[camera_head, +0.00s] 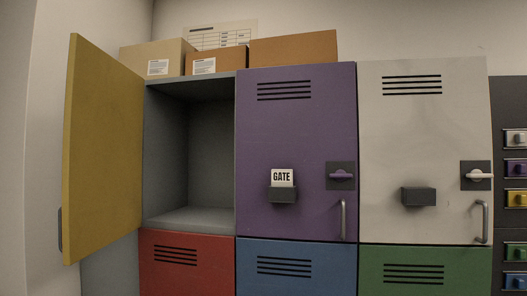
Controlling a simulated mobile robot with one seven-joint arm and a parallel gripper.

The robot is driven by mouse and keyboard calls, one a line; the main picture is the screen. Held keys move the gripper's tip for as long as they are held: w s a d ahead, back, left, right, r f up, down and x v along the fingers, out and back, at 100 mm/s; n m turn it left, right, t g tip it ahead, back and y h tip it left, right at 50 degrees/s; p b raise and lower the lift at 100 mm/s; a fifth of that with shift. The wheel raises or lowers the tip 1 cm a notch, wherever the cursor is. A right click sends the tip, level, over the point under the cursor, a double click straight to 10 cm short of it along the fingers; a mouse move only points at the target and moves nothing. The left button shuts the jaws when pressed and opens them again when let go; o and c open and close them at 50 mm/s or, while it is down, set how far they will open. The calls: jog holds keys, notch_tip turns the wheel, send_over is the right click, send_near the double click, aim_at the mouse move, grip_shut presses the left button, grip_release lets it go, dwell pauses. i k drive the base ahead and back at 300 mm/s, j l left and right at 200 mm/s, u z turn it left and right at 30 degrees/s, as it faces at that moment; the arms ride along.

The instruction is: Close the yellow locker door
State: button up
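The yellow locker door (103,150) stands wide open at the left, swung out on the left side of its locker. Its inner face shows, and a dark handle (60,228) edges out at its lower left. The grey locker compartment (200,150) beside it is open and looks empty. My gripper is not in view.
A shut purple door (296,130) with a GATE card (282,178) and a shut white door (425,130) are to the right. Red (188,265), blue (295,268) and green (425,272) doors are below. Boxes (292,48) lie on top. A wall (50,120) is close behind the yellow door.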

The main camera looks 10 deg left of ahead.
aim_at(101, 195)
jog(key=j+u, duration=0.15)
jog(key=j, duration=0.6)
jog(key=j+u, duration=0.1)
jog(key=j, duration=0.6)
jog(key=i+j+u, duration=0.15)
jog(key=j, duration=0.6)
jog(key=i+j+u, duration=0.1)
jog(key=j, duration=0.6)
